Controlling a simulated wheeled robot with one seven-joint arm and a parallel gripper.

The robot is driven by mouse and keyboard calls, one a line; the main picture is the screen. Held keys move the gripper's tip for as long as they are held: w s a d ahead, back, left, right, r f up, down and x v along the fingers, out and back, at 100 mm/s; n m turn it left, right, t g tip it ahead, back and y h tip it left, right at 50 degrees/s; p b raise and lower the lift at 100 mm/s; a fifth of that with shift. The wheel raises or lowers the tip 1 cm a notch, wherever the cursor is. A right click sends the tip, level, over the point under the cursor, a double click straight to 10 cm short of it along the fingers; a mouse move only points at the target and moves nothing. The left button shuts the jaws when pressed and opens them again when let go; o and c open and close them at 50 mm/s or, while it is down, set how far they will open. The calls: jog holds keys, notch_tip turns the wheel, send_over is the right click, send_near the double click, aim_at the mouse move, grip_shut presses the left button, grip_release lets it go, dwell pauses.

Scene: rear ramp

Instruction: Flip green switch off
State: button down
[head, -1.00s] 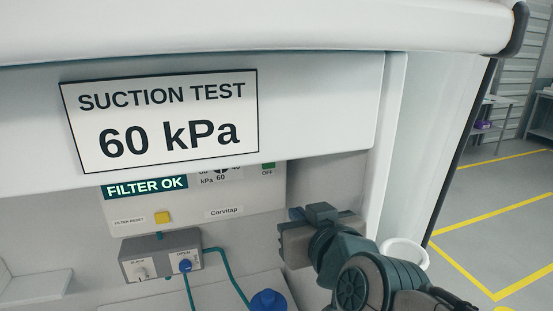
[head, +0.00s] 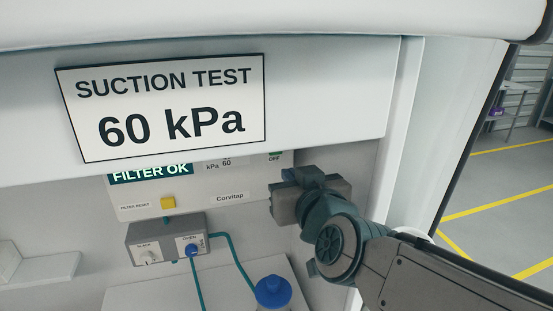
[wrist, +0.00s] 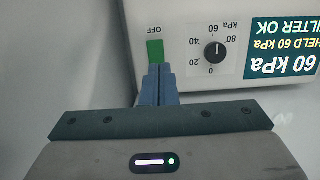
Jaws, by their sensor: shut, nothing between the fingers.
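The green switch (wrist: 155,50) is on the white suction unit panel (wrist: 185,20), beside the dial. It has an OFF label, and the wrist view shows it upside down. In the head view only a sliver of the green switch (head: 275,153) shows under the white overhang. My gripper (wrist: 158,68) is shut and empty. Its blue fingertips are at the near edge of the switch in the wrist view; I cannot tell whether they touch it.
The overhang with the SUCTION TEST 60 kPa sign (head: 160,108) hides the panel's top. A yellow filter reset button (head: 168,203), a grey valve box (head: 165,238) with teal tubes, and a blue-capped canister (head: 273,291) are to the left and below. A white pillar (head: 440,140) stands right.

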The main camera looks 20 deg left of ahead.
jog(key=x, duration=1)
jog(key=shift+p, duration=0.4)
jog(key=shift+f, duration=0.1)
jog(key=shift+f+b, duration=0.3)
jog(key=shift+b, duration=0.65)
jog(key=shift+w+a+f+t+b, duration=0.15)
jog(key=shift+w+t+b, duration=0.2)
jog(key=shift+b, duration=0.8)
jog(key=shift+s+r+p, duration=0.1)
jog(key=shift+r+p, duration=0.25)
jog(key=shift+p, duration=0.1)
jog(key=shift+s+d, duration=0.2)
jog(key=s+d+f+b, duration=0.2)
jog(key=s+d, duration=0.4)
jog(key=s, duration=0.5)
jog(key=shift+s+d+b, duration=0.2)
jog(key=shift+d+b, duration=0.2)
jog(key=shift+b, duration=0.2)
jog(key=shift+f, duration=0.1)
